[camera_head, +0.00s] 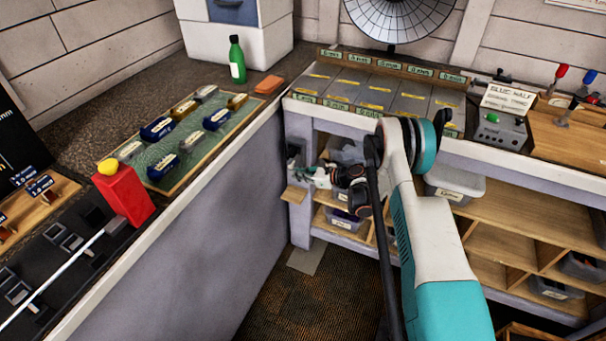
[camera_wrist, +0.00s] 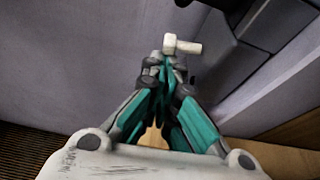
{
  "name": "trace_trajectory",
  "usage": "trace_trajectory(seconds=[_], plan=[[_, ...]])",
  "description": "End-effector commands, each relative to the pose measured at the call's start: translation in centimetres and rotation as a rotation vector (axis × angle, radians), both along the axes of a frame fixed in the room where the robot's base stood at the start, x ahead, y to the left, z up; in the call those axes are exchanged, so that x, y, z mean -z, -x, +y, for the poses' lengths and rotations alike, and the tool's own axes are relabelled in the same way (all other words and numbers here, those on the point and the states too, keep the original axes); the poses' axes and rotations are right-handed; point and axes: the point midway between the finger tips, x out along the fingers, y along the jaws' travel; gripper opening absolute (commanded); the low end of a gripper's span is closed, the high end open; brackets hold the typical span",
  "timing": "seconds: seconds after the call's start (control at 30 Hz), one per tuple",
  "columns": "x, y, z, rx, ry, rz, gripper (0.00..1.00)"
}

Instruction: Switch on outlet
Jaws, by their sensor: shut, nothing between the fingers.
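A dark grey box (camera_head: 294,153), probably the outlet, is on the bench's end panel, left of the shelves; its switch cannot be made out. My gripper (camera_head: 307,172) is just below and beside it, pointing left. In the wrist view my gripper (camera_wrist: 170,55) is shut and empty, its teal fingers together. A small whitish T-shaped piece (camera_wrist: 182,45) shows at the fingertips; I cannot tell whether it is fingertip or switch. A dark housing (camera_wrist: 262,25), likely the same box, is at the upper right. I cannot tell whether the tips touch anything.
Open wooden shelves with plastic bins (camera_head: 455,183) lie around and right of my arm. A small wooden ledge (camera_head: 294,195) is below the gripper. The left counter holds a red bottle (camera_head: 124,192) and a green tray (camera_head: 205,150).

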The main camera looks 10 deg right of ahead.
Motion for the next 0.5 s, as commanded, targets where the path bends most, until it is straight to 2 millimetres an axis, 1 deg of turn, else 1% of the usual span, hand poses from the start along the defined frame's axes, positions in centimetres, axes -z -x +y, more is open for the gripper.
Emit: trace_trajectory(seconds=[0.33,0.5], plan=[[-1.0,0.5,0.4,0.001,-0.178,0.245,0.0],[-1.2,0.6,0.5,0.001,-0.174,0.239,0.0]])
